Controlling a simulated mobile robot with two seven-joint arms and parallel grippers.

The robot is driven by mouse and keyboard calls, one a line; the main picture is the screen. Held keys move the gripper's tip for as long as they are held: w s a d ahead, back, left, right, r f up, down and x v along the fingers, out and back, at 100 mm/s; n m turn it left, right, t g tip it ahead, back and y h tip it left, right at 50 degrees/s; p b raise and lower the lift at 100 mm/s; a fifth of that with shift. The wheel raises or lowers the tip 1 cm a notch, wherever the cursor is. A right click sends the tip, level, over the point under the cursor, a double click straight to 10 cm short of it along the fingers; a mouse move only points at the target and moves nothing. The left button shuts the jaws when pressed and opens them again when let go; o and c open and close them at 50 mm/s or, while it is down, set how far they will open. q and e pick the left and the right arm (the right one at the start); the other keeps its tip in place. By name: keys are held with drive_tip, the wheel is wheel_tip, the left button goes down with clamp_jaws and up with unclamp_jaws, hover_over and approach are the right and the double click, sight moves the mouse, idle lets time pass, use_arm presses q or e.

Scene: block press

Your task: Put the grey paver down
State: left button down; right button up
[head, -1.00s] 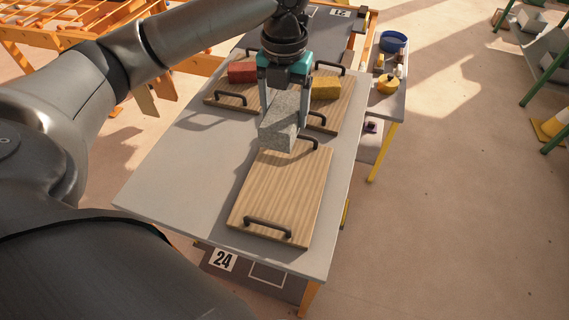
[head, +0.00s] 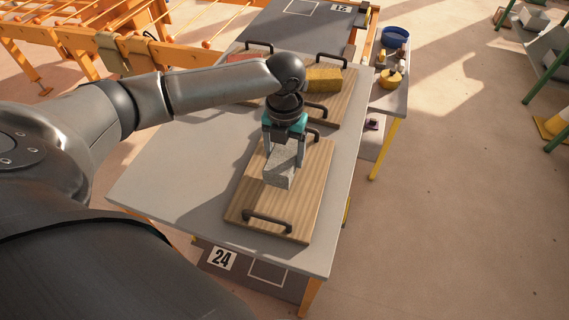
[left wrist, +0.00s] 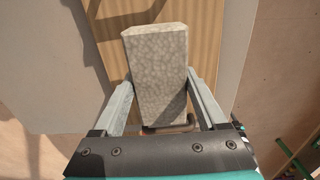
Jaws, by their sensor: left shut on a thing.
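The grey paver (head: 281,168) is a speckled block held over the nearest wooden board (head: 262,202), which has a dark handle at each end. My left gripper (head: 284,152) is shut on the paver from above. In the left wrist view the paver (left wrist: 158,70) sits between the two fingers, with the board's wood grain (left wrist: 207,45) behind it. I cannot tell whether the paver's underside touches the board. My right gripper is not in view.
Farther boards hold a yellow block (head: 323,80) and a red block (head: 245,58), the red one partly hidden by my arm. A side table at right carries a blue bowl (head: 395,37) and a yellow pot (head: 390,78). The grey table (head: 160,180) is clear at left.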

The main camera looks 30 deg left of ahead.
sight(285, 164)
use_arm(q)
drive_tip(key=shift+f+b, duration=0.35)
drive_tip(key=shift+f, duration=1.45)
drive_tip(key=shift+f, duration=0.15)
unclamp_jaws()
wheel_tip(285, 164, up, 12)
drive_tip(key=p, duration=0.2)
drive_tip(key=shift+p, duration=0.35)
